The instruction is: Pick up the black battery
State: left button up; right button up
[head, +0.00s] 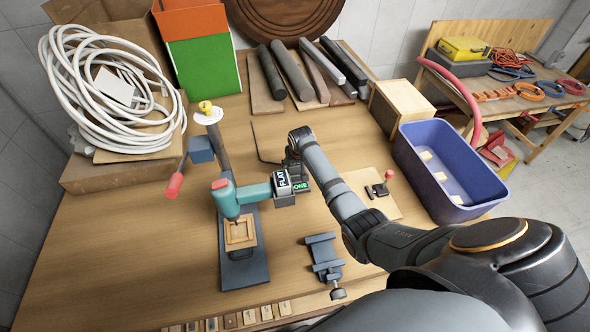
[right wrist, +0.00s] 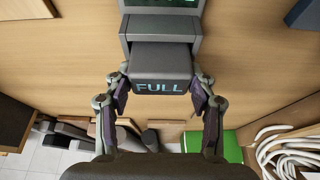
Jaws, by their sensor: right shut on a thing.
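The black battery (right wrist: 163,72) is a dark block marked FULL in the right wrist view. It sits in a grey charger (right wrist: 160,28) with a green-lit display. In the head view the charger's green DONE display (head: 301,187) shows just in front of my right gripper (head: 296,162), which mostly hides the battery there. My right gripper (right wrist: 162,98) is shut on the battery, one finger on each side. A teal drill (head: 228,196) stands left of the charger, and a block marked FLAT (head: 283,183) is at its handle end. My left gripper is not in view.
A blue bin (head: 450,170) stands at the right. A clamp (head: 323,262) lies near the front, and a small board with a red knob (head: 389,174) lies right of my arm. A coiled white hose (head: 110,90) fills the back left. The table's left front is clear.

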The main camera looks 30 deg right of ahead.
jog(key=c, duration=0.5)
jog(key=shift+w+r+b, duration=0.1)
jog(key=shift+r+b, duration=0.25)
jog(key=shift+b, duration=0.05)
jog(key=r, duration=0.1)
jog(key=r+b, duration=0.1)
jog(key=shift+d+r+b, duration=0.3)
jog(key=shift+d+r, duration=0.05)
jog(key=s+d+r+b, duration=0.1)
jog(key=s+d+r, duration=0.1)
jog(key=d+r, duration=0.1)
jog(key=s+d+r+b, duration=0.2)
jog(key=s+d+r, duration=0.1)
jog(key=d, duration=0.1)
jog(key=s+d+r+b, duration=0.2)
jog(key=s+d+r, duration=0.1)
jog(key=shift+s+d+r, duration=0.2)
jog(key=shift+d+r, duration=0.05)
jog(key=shift+d, duration=0.05)
